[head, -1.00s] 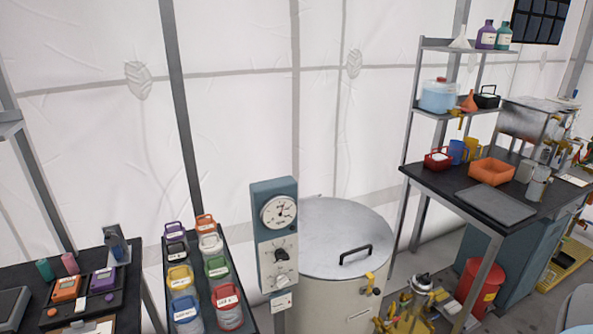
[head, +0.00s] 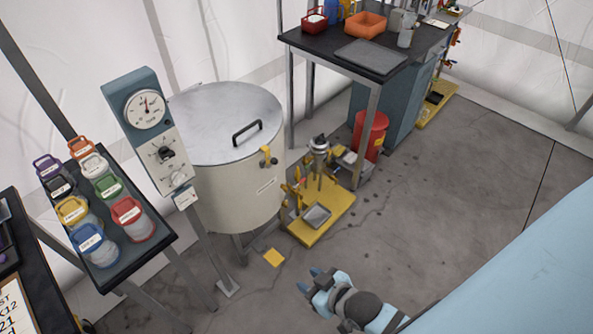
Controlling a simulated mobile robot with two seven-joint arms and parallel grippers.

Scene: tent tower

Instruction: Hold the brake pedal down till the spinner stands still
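A cream drum (head: 240,200) with a grey metal lid (head: 218,122) and black handle stands left of centre; I take it as the spinner. Whether anything inside turns cannot be seen. A small yellow plate (head: 275,257), likely the brake pedal, is low by the drum's foot, near the floor. A panel (head: 150,130) with a round dial (head: 145,108) and knobs stands at the drum's left. My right gripper (head: 309,279) is to the right of and nearer than the yellow plate, apart from it, with its blue fingers spread and nothing between them. My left gripper is out of view.
A yellow stand (head: 325,222) with metal fittings is on the floor right of the drum. A red canister (head: 369,135) is behind it, by the black table (head: 300,40). A rack of colored jars (head: 150,250) is at left. The concrete floor (head: 430,190) at right is clear.

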